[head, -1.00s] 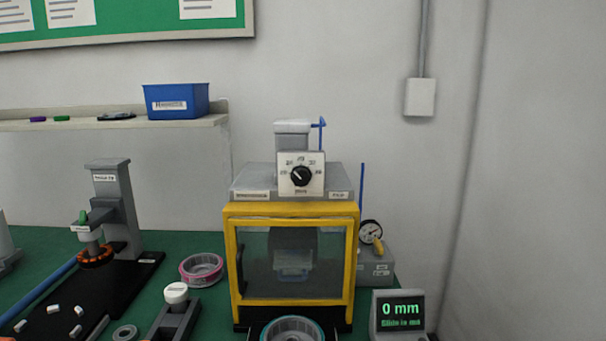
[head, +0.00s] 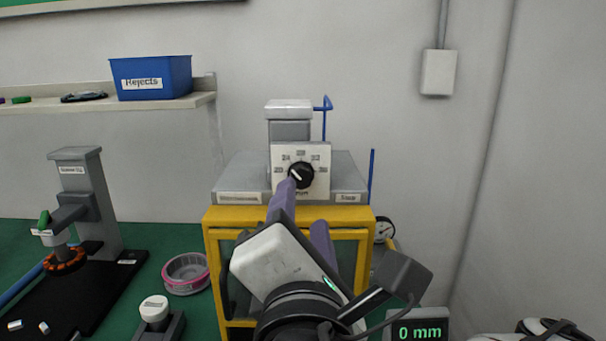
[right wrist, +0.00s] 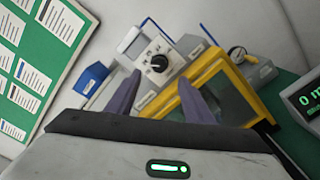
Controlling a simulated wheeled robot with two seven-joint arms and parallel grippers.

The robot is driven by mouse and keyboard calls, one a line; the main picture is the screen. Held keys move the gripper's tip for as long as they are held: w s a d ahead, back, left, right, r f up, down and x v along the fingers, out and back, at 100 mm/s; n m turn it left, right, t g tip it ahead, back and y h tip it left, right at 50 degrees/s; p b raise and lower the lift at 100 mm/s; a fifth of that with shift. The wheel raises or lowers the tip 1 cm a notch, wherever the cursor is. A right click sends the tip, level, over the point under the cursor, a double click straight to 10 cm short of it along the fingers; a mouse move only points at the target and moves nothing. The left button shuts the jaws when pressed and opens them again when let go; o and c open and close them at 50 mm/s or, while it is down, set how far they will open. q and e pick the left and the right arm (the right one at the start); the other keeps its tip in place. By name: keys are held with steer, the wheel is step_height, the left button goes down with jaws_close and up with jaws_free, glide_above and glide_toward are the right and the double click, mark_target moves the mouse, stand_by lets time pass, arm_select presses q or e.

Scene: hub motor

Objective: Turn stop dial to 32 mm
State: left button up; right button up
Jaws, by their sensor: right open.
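The stop dial (head: 301,175) is a black round knob with a white pointer on a white scale plate (head: 315,153), on top of the yellow-framed press. Its pointer is aimed to the upper left; the scale numbers are too small to read surely. My right gripper (head: 308,206) is in front of the press, its purple fingers apart and empty, just below the dial in the head view. In the right wrist view the dial (right wrist: 159,63) lies ahead, beyond and between the fingertips (right wrist: 158,80), apart from them. My left gripper is not in view.
The yellow-framed guard (head: 212,265) is partly hidden by my right arm. A display reading 0 mm (head: 420,327) stands at the lower right. A blue bin (head: 151,78) is on the shelf. A black-based hand press (head: 85,200) and a pink-rimmed ring (head: 186,273) stand left.

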mark_target(303, 178)
steer(key=w+p, duration=0.1)
steer(key=w, duration=0.7)
steer(key=shift+d+r, duration=0.1)
steer(key=shift+w, duration=0.8)
steer(key=shift+c, duration=0.7)
steer(key=c, duration=0.9)
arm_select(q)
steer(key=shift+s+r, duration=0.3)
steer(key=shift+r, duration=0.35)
